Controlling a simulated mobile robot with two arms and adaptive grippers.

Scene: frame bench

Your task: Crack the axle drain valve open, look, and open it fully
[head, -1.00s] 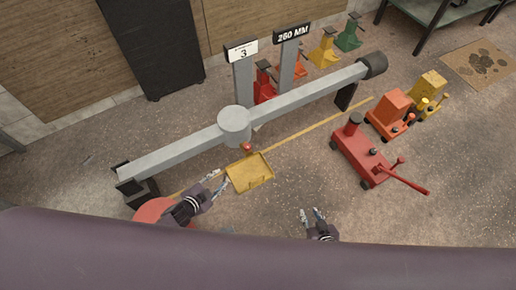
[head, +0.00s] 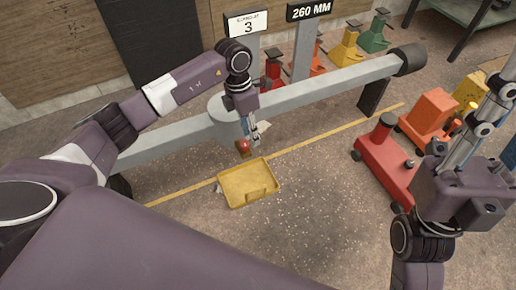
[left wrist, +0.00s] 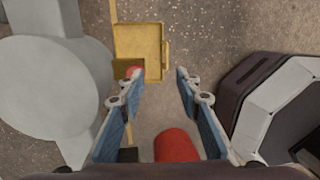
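The drain valve's red knob (head: 243,148) hangs below the round hub of the grey axle (head: 223,118), above a yellow drain tray (head: 232,203) on the floor. My left gripper (head: 254,134) is right beside the knob, at the hub's front. In the left wrist view my left gripper (left wrist: 154,82) has its fingers well apart with nothing between the tips. The knob (left wrist: 134,71) shows by the left fingertip; I cannot tell whether they touch. My right gripper (head: 497,88) is raised at the right edge, away from the axle; its finger opening is unclear.
A red floor jack (head: 385,160) and an orange one (head: 430,112) stand at right. Signs reading 3 (head: 248,23) and 260 MM (head: 309,11) stand behind the axle, with coloured jack stands. A red cylinder (left wrist: 177,146) shows low in the left wrist view. Floor right of the tray is clear.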

